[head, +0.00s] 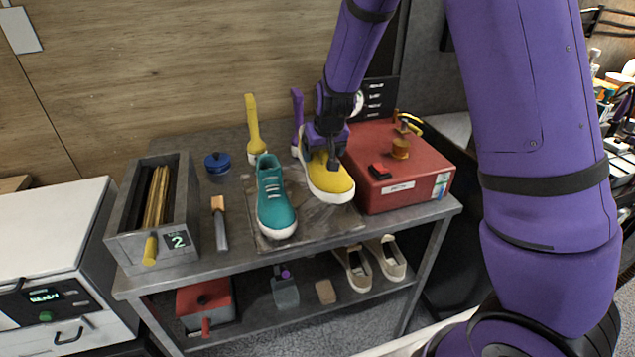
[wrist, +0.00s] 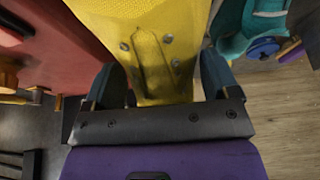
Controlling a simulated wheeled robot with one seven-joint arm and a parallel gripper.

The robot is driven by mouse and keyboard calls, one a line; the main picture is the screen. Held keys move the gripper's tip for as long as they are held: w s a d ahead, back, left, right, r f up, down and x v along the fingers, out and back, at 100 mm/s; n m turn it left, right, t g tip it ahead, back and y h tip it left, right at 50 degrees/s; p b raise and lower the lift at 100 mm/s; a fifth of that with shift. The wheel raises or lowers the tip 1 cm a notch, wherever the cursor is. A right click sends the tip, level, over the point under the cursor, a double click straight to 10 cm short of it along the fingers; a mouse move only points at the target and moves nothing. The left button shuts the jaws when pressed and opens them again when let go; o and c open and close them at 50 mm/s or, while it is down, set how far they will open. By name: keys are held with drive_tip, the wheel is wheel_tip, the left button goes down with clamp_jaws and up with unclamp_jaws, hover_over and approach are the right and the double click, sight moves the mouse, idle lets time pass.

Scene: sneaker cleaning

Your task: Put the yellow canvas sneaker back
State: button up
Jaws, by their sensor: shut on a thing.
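The yellow canvas sneaker (head: 328,183) has a white sole and is at the right part of the grey mat (head: 268,240) on the table, toe toward the front. My gripper (head: 330,148) is above its heel end and shut on it. In the wrist view the yellow sneaker (wrist: 160,50) fills the space between the two dark fingers of my gripper (wrist: 160,85). I cannot tell whether its sole touches the mat. The teal sneaker (head: 272,200) stands on the mat just to its left; it also shows in the wrist view (wrist: 235,30).
A red box (head: 405,180) with small items on top stands close on the right. A grey bin (head: 125,240), a wooden-tipped brush (head: 220,225), a blue pot (head: 217,163) and a yellow upright tool (head: 254,130) are left. Beige shoes (head: 353,268) are on the lower shelf.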

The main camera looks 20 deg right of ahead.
wheel_tip(320, 180, down, 9)
drive_tip(key=shift+r, duration=0.15)
idle(0.4)
drive_tip(key=o, duration=1)
